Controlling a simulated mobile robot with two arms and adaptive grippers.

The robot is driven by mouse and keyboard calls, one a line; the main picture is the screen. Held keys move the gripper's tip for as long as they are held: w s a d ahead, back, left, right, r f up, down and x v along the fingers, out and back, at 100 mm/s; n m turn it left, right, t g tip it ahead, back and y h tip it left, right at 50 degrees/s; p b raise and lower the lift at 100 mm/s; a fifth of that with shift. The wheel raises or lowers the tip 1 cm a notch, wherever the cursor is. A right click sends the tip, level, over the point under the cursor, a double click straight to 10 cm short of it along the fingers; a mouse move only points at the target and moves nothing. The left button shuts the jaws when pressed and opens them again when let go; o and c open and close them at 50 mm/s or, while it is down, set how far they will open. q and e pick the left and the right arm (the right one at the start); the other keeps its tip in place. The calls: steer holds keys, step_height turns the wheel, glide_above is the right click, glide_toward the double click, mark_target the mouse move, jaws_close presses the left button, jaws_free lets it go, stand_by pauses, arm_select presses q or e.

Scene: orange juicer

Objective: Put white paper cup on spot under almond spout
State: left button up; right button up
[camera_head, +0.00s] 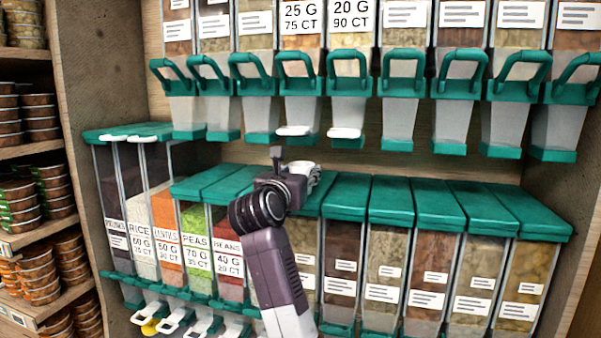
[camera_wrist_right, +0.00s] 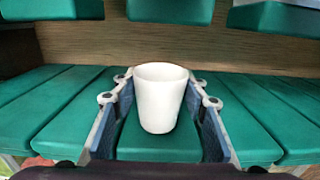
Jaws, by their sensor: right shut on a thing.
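A white paper cup (camera_head: 304,167) is upright above the green lids of the lower bins. My right gripper (camera_head: 292,176) is shut on it. In the right wrist view the cup (camera_wrist_right: 160,98) sits between the two fingers of the right gripper (camera_wrist_right: 160,82), with its open rim up. Above stands a row of green-handled spouts; two have white pieces under them, the left one (camera_head: 293,131) and the right one (camera_head: 345,132). The name on their labels is cut off at the top, so I cannot tell which is almond. My left gripper is not in view.
The green lids (camera_head: 433,205) form a ledge under the upper spouts (camera_head: 400,125). Side walls (camera_head: 580,170) bound the dispenser. Labelled bins (camera_head: 196,245) of rice, lentils, peas and beans are at the lower left. Shelves of stacked tins (camera_head: 35,190) stand at far left.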

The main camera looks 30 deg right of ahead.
steer(key=shift+d+f, duration=0.3)
steer(key=shift+f, duration=0.05)
steer(key=o, duration=0.5)
steer(key=shift+d, duration=0.25)
steer(key=shift+c, duration=0.2)
steer(key=shift+o, duration=1.4)
steer(key=shift+w+a, duration=0.1)
steer(key=shift+a, duration=0.05)
steer(key=shift+a+r, duration=0.15)
steer(key=shift+a, duration=0.1)
steer(key=shift+r, duration=0.2)
steer(key=shift+s+a+f+b, duration=0.15)
steer(key=shift+s+f+b, duration=0.05)
steer(key=shift+f+b, duration=0.1)
arm_select(q)
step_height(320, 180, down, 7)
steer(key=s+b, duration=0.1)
steer(key=b, duration=0.5)
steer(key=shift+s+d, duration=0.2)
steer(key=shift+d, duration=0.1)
arm_select(e)
steer(key=v, duration=1.1)
steer(key=shift+s+r, duration=0.2)
